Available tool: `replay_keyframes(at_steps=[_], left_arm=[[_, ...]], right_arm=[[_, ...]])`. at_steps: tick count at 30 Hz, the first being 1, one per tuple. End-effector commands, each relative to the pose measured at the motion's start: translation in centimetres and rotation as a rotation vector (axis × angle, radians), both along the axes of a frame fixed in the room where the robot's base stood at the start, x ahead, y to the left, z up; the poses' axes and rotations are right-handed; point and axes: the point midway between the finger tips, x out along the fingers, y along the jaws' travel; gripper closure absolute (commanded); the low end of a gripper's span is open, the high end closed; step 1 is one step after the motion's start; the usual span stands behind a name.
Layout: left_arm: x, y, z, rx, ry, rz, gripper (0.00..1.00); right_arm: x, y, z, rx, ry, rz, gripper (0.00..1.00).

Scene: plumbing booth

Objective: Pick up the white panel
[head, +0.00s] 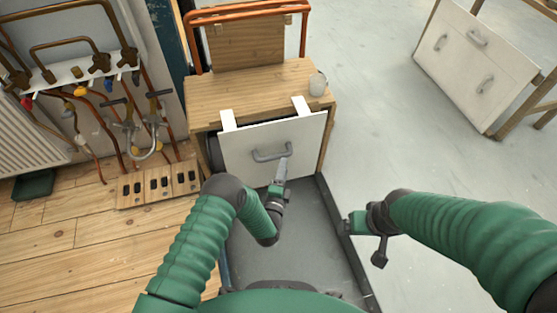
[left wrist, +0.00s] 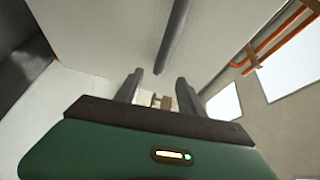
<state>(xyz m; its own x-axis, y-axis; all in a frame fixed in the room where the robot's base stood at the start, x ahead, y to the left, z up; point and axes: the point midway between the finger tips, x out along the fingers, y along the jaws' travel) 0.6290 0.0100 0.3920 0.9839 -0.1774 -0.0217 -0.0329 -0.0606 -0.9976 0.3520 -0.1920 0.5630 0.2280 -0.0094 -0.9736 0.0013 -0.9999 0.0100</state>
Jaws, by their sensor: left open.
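The white panel (head: 240,155) stands upright against the front of a wooden bench, with white tabs at its top edge and a grey handle (head: 272,153) in its middle. My left gripper (head: 281,170) is in front of the panel, just below the right end of the handle. In the left wrist view the two fingers (left wrist: 156,90) are apart with nothing between them, and the panel (left wrist: 100,45) and its grey handle (left wrist: 172,38) show beyond them. My right gripper (head: 350,224) is at the right, away from the panel; its fingers are too small to read.
The wooden bench (head: 250,90) carries a small clear jar (head: 318,84) and an orange pipe frame (head: 250,12). Pipes and valves (head: 140,120) are on the left wall. A white cabinet (head: 470,65) with handles stands at the back right. The grey floor at right is clear.

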Motion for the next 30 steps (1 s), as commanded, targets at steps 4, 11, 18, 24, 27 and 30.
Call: replay_keyframes(at_steps=[4,11,18,24,27,30], left_arm=[[2.5,-0.5,-0.3,0.000,-0.001,0.001,0.54],[5.7,-0.8,-1.1,-0.005,-0.002,0.002,0.54],[8.2,-1.5,-0.5,-0.001,0.001,0.000,0.54],[8.1,-1.5,-0.3,-0.001,0.002,0.000,0.60],[8.1,-1.5,-0.4,-0.001,0.002,0.000,0.73],[8.1,-1.5,-0.4,-0.002,0.002,0.000,0.86]], right_arm=[[0.0,-0.1,-1.6,0.000,0.001,-0.001,0.15],[0.0,-0.1,-4.6,0.000,0.001,-0.001,0.15],[0.0,-0.1,-5.5,0.000,0.001,-0.001,0.15],[0.0,-0.1,-5.4,0.000,0.001,-0.001,0.15],[0.0,-0.1,-5.4,0.000,0.001,-0.001,0.15],[0.0,-0.1,-5.4,0.000,0.001,-0.001,0.15]])
